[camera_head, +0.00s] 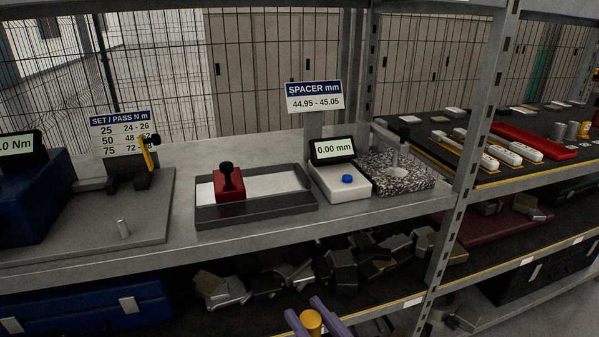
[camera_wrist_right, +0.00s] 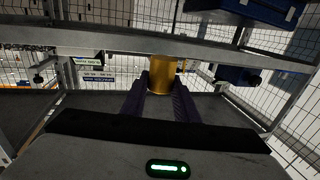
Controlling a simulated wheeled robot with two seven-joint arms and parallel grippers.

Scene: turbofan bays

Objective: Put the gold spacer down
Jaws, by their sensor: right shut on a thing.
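The gold spacer (camera_head: 311,321) is a short gold cylinder at the bottom edge of the head view. My right gripper (camera_head: 309,316) has purple fingers and is shut on it, in front of the shelf and below the upper shelf's edge. In the right wrist view the gold spacer (camera_wrist_right: 162,75) sits between the fingertips of my right gripper (camera_wrist_right: 160,88). It appears held in the air, touching no shelf. My left gripper is in neither view.
The upper shelf holds a readout (camera_head: 333,151) showing 0.00 mm, a speckled stone block (camera_head: 398,172), and a dark tray (camera_head: 257,212) with a red block (camera_head: 229,185). A spacer sign (camera_head: 314,96) reads 44.95 - 45.05. Metal parts (camera_head: 345,270) crowd the lower shelf. A post (camera_head: 470,150) stands right.

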